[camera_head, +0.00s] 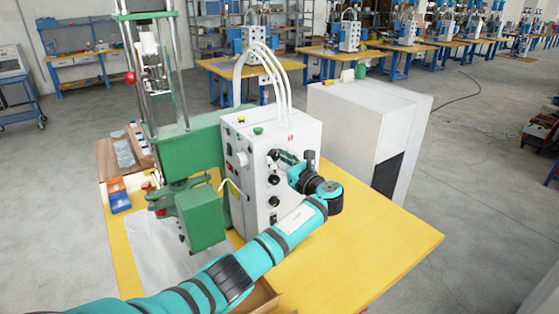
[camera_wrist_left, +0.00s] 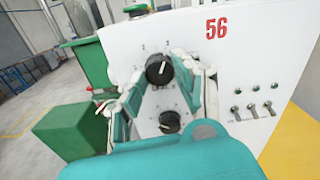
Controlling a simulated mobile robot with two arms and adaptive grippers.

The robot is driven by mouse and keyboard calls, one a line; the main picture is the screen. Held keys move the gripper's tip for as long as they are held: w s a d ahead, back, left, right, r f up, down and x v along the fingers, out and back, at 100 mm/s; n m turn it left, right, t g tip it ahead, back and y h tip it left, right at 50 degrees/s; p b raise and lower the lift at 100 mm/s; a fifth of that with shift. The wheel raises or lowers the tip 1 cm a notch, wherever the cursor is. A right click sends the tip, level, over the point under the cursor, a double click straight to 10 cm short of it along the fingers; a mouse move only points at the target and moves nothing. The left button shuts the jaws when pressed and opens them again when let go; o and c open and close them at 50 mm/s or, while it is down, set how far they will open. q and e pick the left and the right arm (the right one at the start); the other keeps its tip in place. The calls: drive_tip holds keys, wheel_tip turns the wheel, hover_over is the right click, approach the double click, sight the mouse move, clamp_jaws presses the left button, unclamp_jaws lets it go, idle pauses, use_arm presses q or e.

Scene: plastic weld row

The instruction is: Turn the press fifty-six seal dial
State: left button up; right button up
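My left gripper (camera_head: 284,157) is at the panel in the head view. In the left wrist view its teal fingers (camera_wrist_left: 160,76) are spread to either side of the upper dial, close to it. Whether they touch it cannot be told. Nothing is visibly gripped. My right gripper is not in view.
The green press (camera_head: 205,150) stands left of the box on a yellow table (camera_head: 385,240). Several toggle switches (camera_wrist_left: 255,108) are at the panel's right. A white cabinet (camera_head: 355,115) is behind. Orange and blue bins (camera_head: 118,195) are at the left. The table's right front is clear.

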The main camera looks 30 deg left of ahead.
use_arm(q)
clamp_jaws()
idle(0.5)
drive_tip(key=shift+f+n+b, duration=0.1)
drive_tip(key=shift+n+b, duration=0.25)
drive_tip(key=shift+n, duration=0.05)
drive_tip(key=shift+f+n+b, duration=0.1)
drive_tip(key=shift+n+b, duration=0.5)
drive_tip(key=shift+b, duration=0.1)
drive_tip(key=n+b, duration=0.8)
drive_tip(key=shift+d+f+b, duration=0.1)
drive_tip(key=shift+f+b, duration=0.05)
drive_tip(key=shift+b, duration=0.15)
drive_tip(key=n+b, duration=0.8)
drive_tip(key=b, duration=0.1)
drive_tip(key=shift+r+n+b, duration=0.2)
drive_tip(key=shift+n+b, duration=0.6)
drive_tip(key=shift+n, duration=0.05)
drive_tip(key=shift+r+n+b, duration=0.15)
drive_tip(key=shift+n+b, duration=0.65)
drive_tip(key=shift+n, duration=0.05)
